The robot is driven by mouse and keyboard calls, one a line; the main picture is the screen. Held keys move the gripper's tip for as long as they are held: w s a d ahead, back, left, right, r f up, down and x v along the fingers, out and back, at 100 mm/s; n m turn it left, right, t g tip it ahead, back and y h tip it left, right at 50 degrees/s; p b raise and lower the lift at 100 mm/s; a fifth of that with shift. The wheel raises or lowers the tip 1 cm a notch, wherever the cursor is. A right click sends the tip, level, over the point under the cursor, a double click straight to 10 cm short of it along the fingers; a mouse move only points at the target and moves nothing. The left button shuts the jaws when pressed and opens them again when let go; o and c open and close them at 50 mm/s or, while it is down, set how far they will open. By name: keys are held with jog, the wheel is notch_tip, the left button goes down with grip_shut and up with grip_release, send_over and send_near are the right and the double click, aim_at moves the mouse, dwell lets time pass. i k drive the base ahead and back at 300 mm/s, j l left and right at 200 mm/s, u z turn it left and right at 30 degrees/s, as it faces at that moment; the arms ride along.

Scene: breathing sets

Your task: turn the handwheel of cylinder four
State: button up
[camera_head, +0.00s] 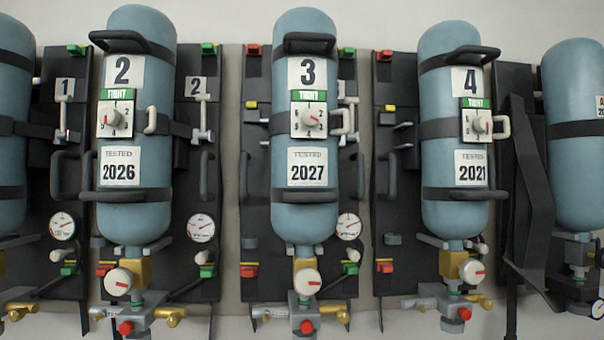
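Cylinder four (453,220) is a blue-grey upright cylinder right of centre, marked "4" and "TESTED 2021", with its valve end down. Below it are a brass block (452,265) and a grey valve body (445,303). A round white knob or disc (473,271) with a red mark sits at the brass block. A brass end piece (485,302) and a small red knob (464,314) are lower. I cannot tell for certain which is the handwheel. A white dial knob (481,124) sits under a green "TIGHT" label on the cylinder. My gripper is not in view.
Cylinder three (306,225) and cylinder two (134,220) hang to the left on dark backplates with black handles. Another cylinder (578,150) is cut off at the right. A dark angular bar (527,190) stands right of cylinder four. Valves protrude along the bottom.

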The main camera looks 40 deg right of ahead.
aim_at(471, 271)
jog(key=i+j+u, duration=0.25)
jog(key=i, duration=0.25)
jog(key=i+j+u, duration=0.25)
jog(key=i+j, duration=0.15)
jog(key=i, duration=0.15)
jog(key=z, duration=2.2)
